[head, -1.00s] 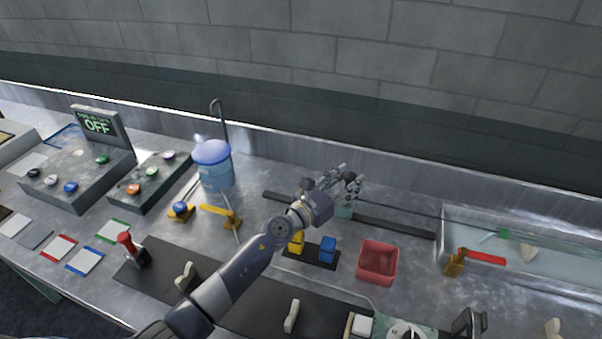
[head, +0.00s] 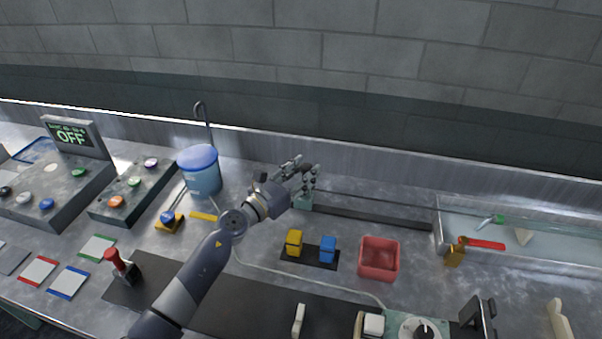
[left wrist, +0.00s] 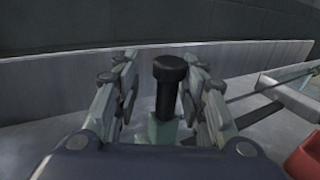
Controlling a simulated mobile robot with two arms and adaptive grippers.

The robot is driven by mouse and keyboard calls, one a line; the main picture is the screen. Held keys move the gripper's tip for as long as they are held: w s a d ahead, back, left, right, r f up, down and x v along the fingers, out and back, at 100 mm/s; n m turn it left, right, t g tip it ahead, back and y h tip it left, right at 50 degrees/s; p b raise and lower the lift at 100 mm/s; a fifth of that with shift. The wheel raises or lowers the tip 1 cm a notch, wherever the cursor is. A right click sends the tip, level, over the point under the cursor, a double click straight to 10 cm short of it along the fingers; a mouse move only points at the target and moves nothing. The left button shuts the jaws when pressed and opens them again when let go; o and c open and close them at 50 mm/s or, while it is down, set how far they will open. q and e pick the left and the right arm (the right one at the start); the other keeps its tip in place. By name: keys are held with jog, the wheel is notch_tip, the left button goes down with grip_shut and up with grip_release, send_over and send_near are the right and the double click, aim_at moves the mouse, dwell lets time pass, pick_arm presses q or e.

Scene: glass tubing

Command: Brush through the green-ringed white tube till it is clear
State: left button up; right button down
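My left gripper (head: 312,178) is over the dark rail (head: 375,213) near the back of the bench. A pale green block (head: 303,202) sits on the rail below it. In the left wrist view, a black upright knob (left wrist: 168,85) on that block (left wrist: 162,130) stands between the gripper's two fingers (left wrist: 163,95). The fingers are apart, with a gap on the knob's left; contact on the right cannot be told. A green ring (head: 499,219) on a small pale tube lies in the clear tray (head: 560,218) at right. My right gripper is out of view.
A red bin (head: 379,260), yellow block (head: 294,243) and blue block (head: 328,249) sit in front of the rail. A blue-lidded jar (head: 198,170) is left. The display reads OFF (head: 72,138).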

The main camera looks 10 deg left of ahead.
pick_arm(q)
jog(key=shift+s+a, duration=0.1)
jog(key=v, duration=1.2)
dwell(0.7)
jog(key=shift+r, duration=0.1)
jog(key=shift+c, duration=0.2)
jog(key=x, duration=1.2)
jog(key=shift+d+p, duration=0.4)
jog(key=shift+d, duration=0.1)
